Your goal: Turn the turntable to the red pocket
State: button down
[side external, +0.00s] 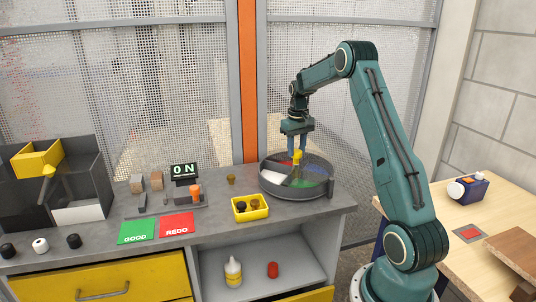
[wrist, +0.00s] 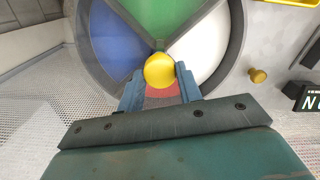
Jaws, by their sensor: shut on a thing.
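The turntable (side external: 331,191) is a round grey tray at the right end of the grey bench. Its pockets are coloured: a white pocket (wrist: 204,50), a green pocket (wrist: 155,15), a blue pocket (wrist: 118,42) and a red pocket (wrist: 160,97), which lies nearest my gripper in the wrist view and is partly hidden. A yellow knob (wrist: 160,70) stands at the turntable's centre. My gripper (side external: 297,152) points down over the centre and is shut on the yellow knob, with a blue finger on each side in the wrist view.
A yellow bin (side external: 250,208) with dark pieces stands left of the turntable, and a small brass knob (side external: 231,180) behind it. A mesh fence stands behind.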

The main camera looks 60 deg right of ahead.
jog(key=shift+m, duration=0.4)
jog(key=m, duration=1.2)
jog(key=shift+m, duration=0.3)
jog(key=m, duration=0.4)
jog(key=shift+m, duration=0.3)
jog(key=c, duration=0.9)
grip_release()
jog(key=shift+c, duration=0.2)
